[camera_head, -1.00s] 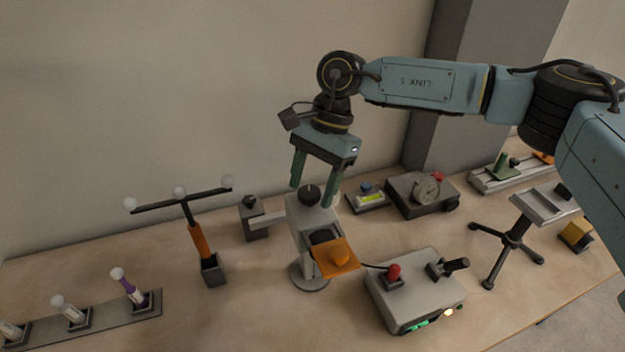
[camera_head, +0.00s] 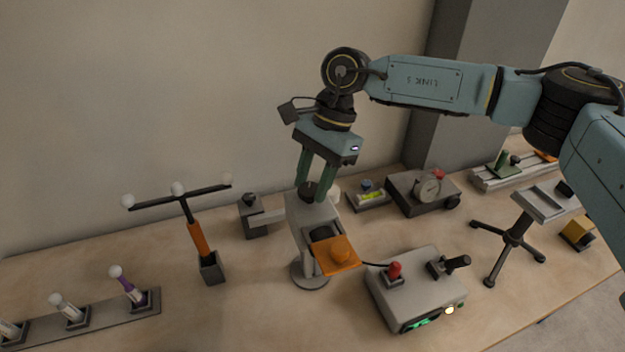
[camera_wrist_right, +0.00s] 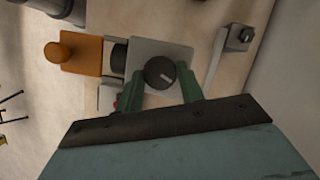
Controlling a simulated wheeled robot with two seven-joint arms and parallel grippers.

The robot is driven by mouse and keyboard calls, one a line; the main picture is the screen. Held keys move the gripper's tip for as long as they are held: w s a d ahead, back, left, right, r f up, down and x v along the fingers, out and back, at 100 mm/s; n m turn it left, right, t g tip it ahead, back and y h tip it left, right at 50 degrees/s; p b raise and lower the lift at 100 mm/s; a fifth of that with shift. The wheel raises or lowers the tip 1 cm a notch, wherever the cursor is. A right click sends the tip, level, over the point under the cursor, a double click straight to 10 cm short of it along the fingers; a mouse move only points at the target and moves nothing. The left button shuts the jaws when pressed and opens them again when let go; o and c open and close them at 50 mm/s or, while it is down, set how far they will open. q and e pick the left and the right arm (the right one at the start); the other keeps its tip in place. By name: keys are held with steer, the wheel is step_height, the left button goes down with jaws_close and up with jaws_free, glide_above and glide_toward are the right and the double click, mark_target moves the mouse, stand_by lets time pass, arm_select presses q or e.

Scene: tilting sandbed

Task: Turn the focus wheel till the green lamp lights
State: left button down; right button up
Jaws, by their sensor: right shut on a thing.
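The focus wheel (camera_head: 308,191) is a dark round knob with a pale line, on top of a grey instrument (camera_head: 312,217) on a round foot. It also shows in the right wrist view (camera_wrist_right: 159,72). My right gripper (camera_head: 312,190) comes down from above, its green fingers shut on the wheel from two sides. A grey control box (camera_head: 415,285) stands to the right of the instrument. Its front has a green patch (camera_head: 424,322) and a pale, bright lamp (camera_head: 450,310); I cannot tell whether the green is lit. My left gripper is not in view.
An orange plate (camera_head: 335,256) with a knob juts from the instrument's front. A T-shaped stand (camera_head: 199,240) is to the left, a tripod (camera_head: 513,240) to the right. A dial box (camera_head: 422,193) stands behind.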

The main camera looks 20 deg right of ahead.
steer(key=m+t+b, duration=0.1)
steer(key=m+b, duration=0.2)
steer(key=m, duration=0.2)
steer(key=shift+s+f+t+y+b, duration=0.2)
steer(key=shift+t+y+b, duration=0.1)
steer(key=shift+t+b, duration=0.1)
steer(key=m+b, duration=0.1)
steer(key=m, duration=0.1)
steer(key=m+t+b, duration=0.1)
steer(key=m+b, duration=0.1)
steer(key=shift+s+r+t, duration=0.1)
steer(key=shift+t, duration=0.2)
steer(key=shift+r+m+t+b, duration=0.1)
steer(key=shift+m+t+b, duration=0.3)
steer(key=shift+m+b, duration=0.5)
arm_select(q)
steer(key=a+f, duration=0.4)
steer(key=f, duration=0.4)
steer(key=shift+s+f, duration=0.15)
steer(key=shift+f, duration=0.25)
arm_select(e)
steer(key=shift+s+m, duration=0.1)
steer(key=shift+m, duration=0.2)
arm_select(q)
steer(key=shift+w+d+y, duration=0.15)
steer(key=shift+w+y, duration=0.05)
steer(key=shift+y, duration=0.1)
arm_select(e)
steer(key=shift+r, duration=0.1)
